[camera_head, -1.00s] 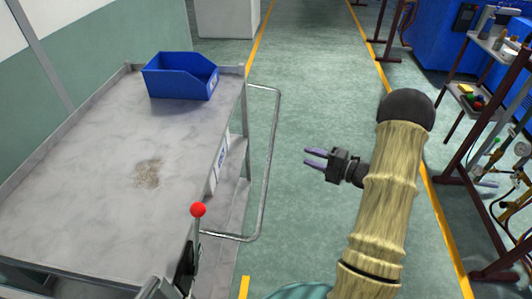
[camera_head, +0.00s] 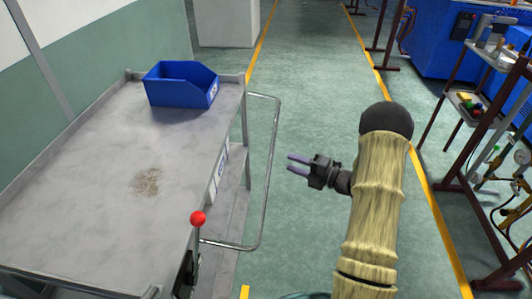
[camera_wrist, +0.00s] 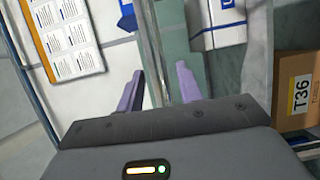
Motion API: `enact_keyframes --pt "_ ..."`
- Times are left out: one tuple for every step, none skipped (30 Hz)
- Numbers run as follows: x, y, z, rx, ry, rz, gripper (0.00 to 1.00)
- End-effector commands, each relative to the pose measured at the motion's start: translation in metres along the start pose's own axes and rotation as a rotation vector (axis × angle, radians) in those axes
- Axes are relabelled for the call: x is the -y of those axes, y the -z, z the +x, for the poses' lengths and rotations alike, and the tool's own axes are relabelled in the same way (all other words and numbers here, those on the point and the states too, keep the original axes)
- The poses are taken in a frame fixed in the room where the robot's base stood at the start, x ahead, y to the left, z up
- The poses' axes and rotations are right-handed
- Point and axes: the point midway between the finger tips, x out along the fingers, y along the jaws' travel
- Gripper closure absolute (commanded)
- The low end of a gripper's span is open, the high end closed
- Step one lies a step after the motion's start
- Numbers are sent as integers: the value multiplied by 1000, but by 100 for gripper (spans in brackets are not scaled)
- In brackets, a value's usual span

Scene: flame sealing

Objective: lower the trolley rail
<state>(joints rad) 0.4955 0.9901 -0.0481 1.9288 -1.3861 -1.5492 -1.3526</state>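The trolley (camera_head: 95,190) is a grey metal cart at the left in the head view. Its rail (camera_head: 273,165) is a thin metal bar frame on the cart's right side, standing out from it over the floor. My gripper (camera_head: 297,165) is to the right of the rail, a little apart from it in the picture, with its fingers pointing left. The two purple fingers are spread and hold nothing.
A blue bin (camera_head: 180,84) sits on the trolley's far end. A rack with shelves (camera_head: 480,60) is at the right. The floor (camera_head: 320,70) between is clear. A cardboard box (camera_wrist: 297,92) shows in the wrist view.

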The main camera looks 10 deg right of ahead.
Motion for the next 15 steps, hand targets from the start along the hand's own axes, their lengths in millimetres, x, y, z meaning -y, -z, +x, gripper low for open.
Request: enact_keyframes --pt "-1 1 10 -5 -1 0 64" --pt "-1 1 15 -3 -1 0 64" --pt "-1 1 22 -4 -1 1 64" --pt "-1 1 28 -4 -1 1 64" --pt "-1 1 33 -3 -1 1 64" --pt "0 1 40 -3 -1 0 64" --pt "-1 1 45 -4 0 0 64" --pt "-1 1 51 -4 -1 0 64" --pt "-1 1 58 -3 -2 0 64" --pt "-1 1 63 -4 -1 -1 64" --pt "-1 1 68 -3 0 -1 64" --pt "-1 1 75 -3 -1 -1 64" --pt "-1 1 80 -3 -1 -1 64" --pt "-1 1 85 -3 -1 0 64" --pt "0 1 91 -3 -1 -1 64"
